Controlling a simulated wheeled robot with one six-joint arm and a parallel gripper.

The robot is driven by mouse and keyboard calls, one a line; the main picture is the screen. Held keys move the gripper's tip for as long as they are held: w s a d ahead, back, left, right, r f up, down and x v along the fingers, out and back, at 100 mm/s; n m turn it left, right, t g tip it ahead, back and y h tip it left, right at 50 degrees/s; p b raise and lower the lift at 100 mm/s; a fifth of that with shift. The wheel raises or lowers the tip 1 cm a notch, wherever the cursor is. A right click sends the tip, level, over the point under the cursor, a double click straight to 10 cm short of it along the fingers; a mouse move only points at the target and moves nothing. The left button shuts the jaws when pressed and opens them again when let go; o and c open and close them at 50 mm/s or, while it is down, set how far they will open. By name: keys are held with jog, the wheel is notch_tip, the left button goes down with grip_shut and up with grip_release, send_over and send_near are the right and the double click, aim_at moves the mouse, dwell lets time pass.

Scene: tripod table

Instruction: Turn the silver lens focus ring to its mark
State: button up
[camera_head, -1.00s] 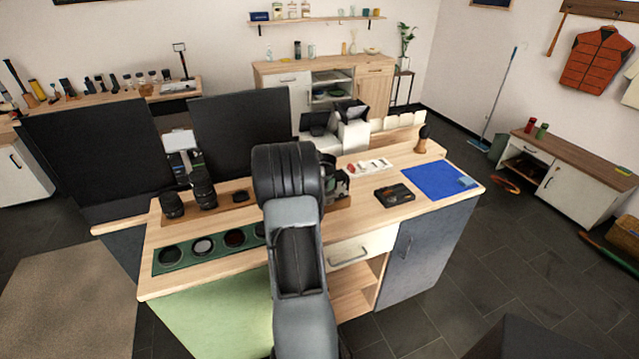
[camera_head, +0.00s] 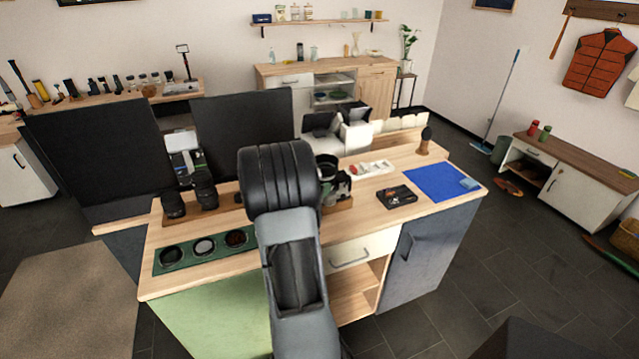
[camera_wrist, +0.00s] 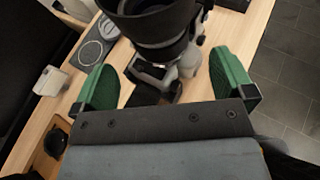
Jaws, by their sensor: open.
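In the wrist view a large dark lens barrel (camera_wrist: 150,25) fills the top middle, with a grey mount (camera_wrist: 188,62) under it. A silver ring and its mark cannot be made out clearly. My gripper (camera_wrist: 163,82) is open, its two green fingers wide apart. The lens lies beyond the fingertips, and nothing is seen between the pads in their grip. In the head view my arm hides the gripper; part of a dark device (camera_head: 328,168) shows just right of the arm on the workbench (camera_head: 375,222).
Two dark lenses (camera_head: 189,200) stand left of my arm, behind a green tray (camera_head: 165,262) of round filters. Right of the arm are a white tray (camera_head: 384,165), a black box (camera_head: 396,196) and a blue mat (camera_head: 430,178). Tall dark panels (camera_head: 240,125) stand behind the bench.

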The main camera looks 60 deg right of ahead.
jog(key=v, duration=0.8)
